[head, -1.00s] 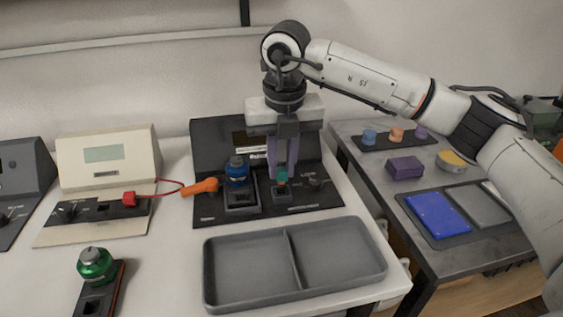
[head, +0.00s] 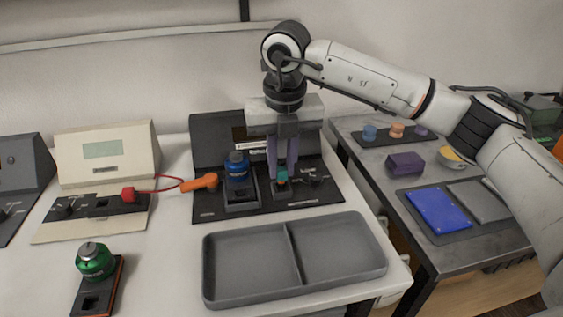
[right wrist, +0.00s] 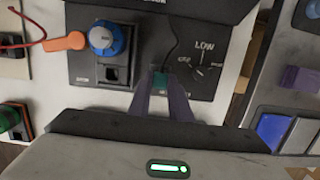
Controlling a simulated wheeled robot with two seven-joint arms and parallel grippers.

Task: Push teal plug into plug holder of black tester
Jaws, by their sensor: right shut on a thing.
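The black tester (head: 222,135) stands at the back of the white bench, with a sloped back panel and a flat front plate. The teal plug (head: 282,176) is at the small dark plug holder (head: 281,188) on the right of that plate. My right gripper (head: 282,168) points down from above, its purple-grey fingers shut on the teal plug. In the right wrist view the plug (right wrist: 162,80) shows between the fingers. The fingers hide part of the plug and holder, so I cannot tell how deep it sits. My left gripper is not in view.
A grey two-part tray (head: 294,255) lies in front. A cream tester (head: 107,153) and green-knobbed block (head: 95,262) are at left.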

